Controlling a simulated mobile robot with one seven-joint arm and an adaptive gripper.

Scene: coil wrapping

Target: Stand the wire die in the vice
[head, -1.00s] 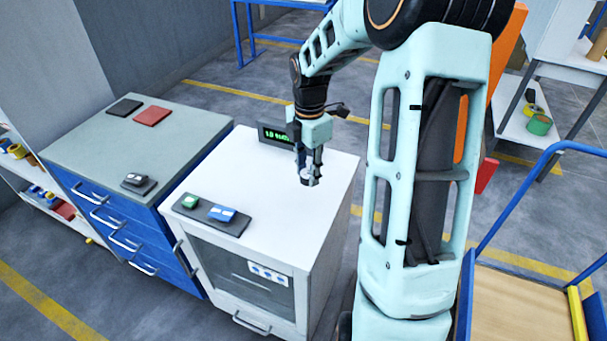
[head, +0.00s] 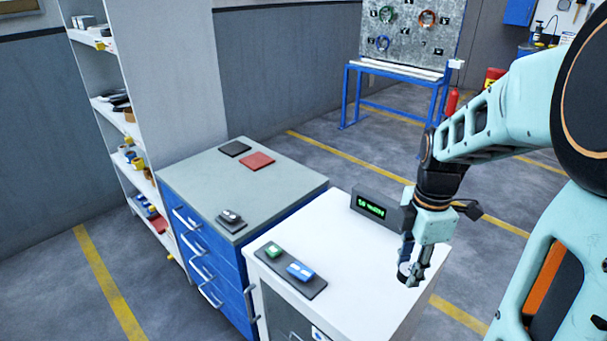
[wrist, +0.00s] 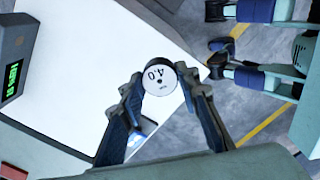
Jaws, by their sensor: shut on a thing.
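The wire die is a short round disc with a pale face, marked with digits that look like 4.0 and a small centre hole. It shows in the wrist view (wrist: 160,80) between the fingertips of my gripper (wrist: 163,88). In the head view my gripper (head: 411,277) is shut on the die, above the right part of a white cabinet top (head: 345,262). I cannot pick out the vice for certain. A small dark and grey device (head: 231,217) on the grey-topped drawer unit (head: 215,181) is too small to identify.
A green-lit display box (head: 376,207) stands behind my gripper on the white cabinet. A dark tray (head: 290,275) with a green and a blue item lies at its left. Black (head: 235,148) and red (head: 257,161) pads lie on the drawer unit. Its middle top is clear.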

